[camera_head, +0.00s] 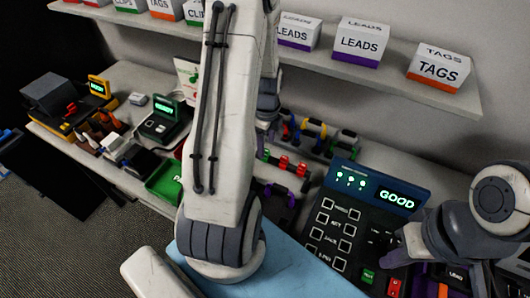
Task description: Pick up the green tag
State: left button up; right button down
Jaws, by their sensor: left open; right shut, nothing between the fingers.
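I cannot pick out the green tag for certain. A small green piece (265,155) shows beside several red ones on the bench, just right of my big white arm link, and may be it. My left gripper (265,124) is mostly hidden behind that link. Only its grey wrist end shows, pointing down above the coloured pieces; it is open, and its fingertips are not clear. My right gripper (393,256) is shut and empty at the right, over the edge of the dark panel.
A dark button panel (330,213) with a lit GOOD display lies at the right. Racked coloured cables (315,128) stand behind it. A green tray (164,181) and a small tester (160,123) are at the left. A shelf (395,75) with labelled boxes runs above.

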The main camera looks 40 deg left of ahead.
aim_at(266, 150)
pick_arm(q)
jog(key=f+p, duration=0.1)
jog(key=f, duration=0.2)
jog(key=shift+s+a+f, duration=0.1)
jog(key=shift+s+f, duration=0.1)
jog(key=shift+f, duration=0.65)
grip_shut()
